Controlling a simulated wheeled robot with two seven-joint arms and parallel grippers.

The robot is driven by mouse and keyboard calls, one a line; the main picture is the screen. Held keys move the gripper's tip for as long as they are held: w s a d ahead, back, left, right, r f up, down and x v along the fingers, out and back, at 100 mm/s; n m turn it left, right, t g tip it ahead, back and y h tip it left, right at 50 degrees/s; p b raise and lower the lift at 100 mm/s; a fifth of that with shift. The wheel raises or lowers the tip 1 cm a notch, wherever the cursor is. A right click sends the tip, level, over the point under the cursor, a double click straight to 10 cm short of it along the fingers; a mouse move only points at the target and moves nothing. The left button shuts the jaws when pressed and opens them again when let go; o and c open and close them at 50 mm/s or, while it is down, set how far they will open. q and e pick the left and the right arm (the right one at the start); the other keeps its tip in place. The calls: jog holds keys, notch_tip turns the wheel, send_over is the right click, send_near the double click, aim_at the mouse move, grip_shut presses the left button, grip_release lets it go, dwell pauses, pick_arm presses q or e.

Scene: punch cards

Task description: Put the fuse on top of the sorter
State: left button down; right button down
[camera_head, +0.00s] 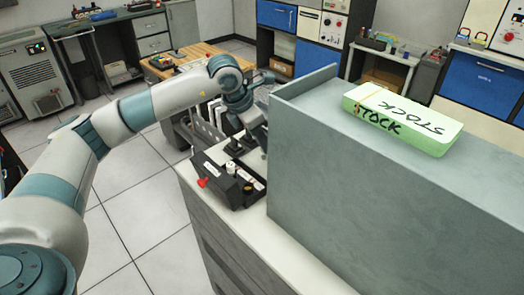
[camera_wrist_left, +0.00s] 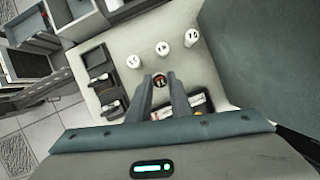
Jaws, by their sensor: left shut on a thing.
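My left gripper (camera_head: 255,125) reaches down beside the tall grey-green cabinet, its fingertips partly hidden in the head view. In the left wrist view the two fingers (camera_wrist_left: 160,84) are shut on a small round-ended piece (camera_wrist_left: 159,79), dark with a reddish rim and a pale mark; it appears to be the fuse. The tall cabinet (camera_head: 330,170), which may be the sorter, has a flat top and also shows in the left wrist view (camera_wrist_left: 245,45). I cannot tell for sure which thing is the sorter. My right gripper is out of view.
A green-white block marked STOCK (camera_head: 402,118) lies on the cabinet's top. A black box with a red knob (camera_head: 228,181) stands on the lower white counter. Three white numbered cylinders (camera_wrist_left: 162,48) and a black slotted tray (camera_wrist_left: 98,62) are near the fingers.

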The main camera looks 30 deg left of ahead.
aim_at(262, 151)
pick_arm(q)
jog(key=shift+f, duration=0.15)
notch_tip(262, 151, down, 3)
jog(key=shift+f+p, duration=0.15)
jog(key=shift+p, duration=0.7)
jog(key=shift+f+b, duration=0.25)
jog(key=shift+b, duration=0.05)
jog(key=c, duration=1.6)
grip_release()
jog(key=shift+r, duration=0.1)
jog(key=shift+r, duration=0.1)
